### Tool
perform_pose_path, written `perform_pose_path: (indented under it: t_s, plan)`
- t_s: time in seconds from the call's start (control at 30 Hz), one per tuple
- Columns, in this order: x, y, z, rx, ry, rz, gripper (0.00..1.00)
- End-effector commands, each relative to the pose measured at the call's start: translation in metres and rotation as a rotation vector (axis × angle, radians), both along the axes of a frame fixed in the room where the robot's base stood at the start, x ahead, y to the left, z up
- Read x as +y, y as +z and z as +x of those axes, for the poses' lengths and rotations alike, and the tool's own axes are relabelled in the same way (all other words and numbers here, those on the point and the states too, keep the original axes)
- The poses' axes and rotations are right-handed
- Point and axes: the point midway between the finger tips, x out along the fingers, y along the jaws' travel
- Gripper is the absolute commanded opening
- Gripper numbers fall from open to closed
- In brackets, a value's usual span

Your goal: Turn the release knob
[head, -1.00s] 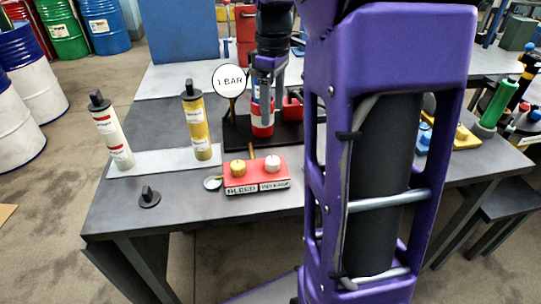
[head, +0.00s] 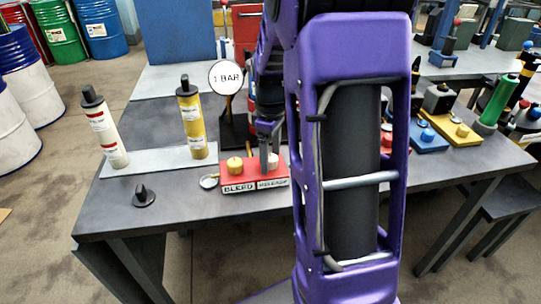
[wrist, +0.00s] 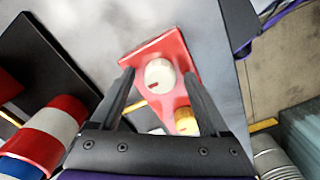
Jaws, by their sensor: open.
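The release knob is white with a small red mark (wrist: 159,76); it sits on the right half of a red block (head: 240,178), above the "RELEASE" label (head: 272,184). The yellow bleed knob (head: 234,165) is on the left half, and it also shows in the wrist view (wrist: 186,121). My gripper (head: 268,160) points down over the release knob and partly hides it in the head view. In the wrist view my gripper (wrist: 158,77) is open, with a finger to each side of the white knob and gaps visible. I cannot tell how far the fingertips reach down around it.
A round "1 BAR" gauge (head: 226,78) stands behind the block. A yellow cylinder (head: 192,125) and a white cylinder (head: 104,130) stand at left on the grey table. A black knob (head: 143,194) lies near the front edge. A red, white and blue cylinder (wrist: 42,135) is close by.

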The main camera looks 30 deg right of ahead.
Motion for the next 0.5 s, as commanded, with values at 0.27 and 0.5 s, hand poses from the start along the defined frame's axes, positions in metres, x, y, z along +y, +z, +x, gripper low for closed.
perform_pose_path:
  t_s: [0.27,0.5]
  plan:
    - [0.0001,0.0001,-0.0001,0.000,0.000,0.000,0.63]
    - [0.0001,0.0003,-0.0001,0.001,0.000,0.001,0.20]
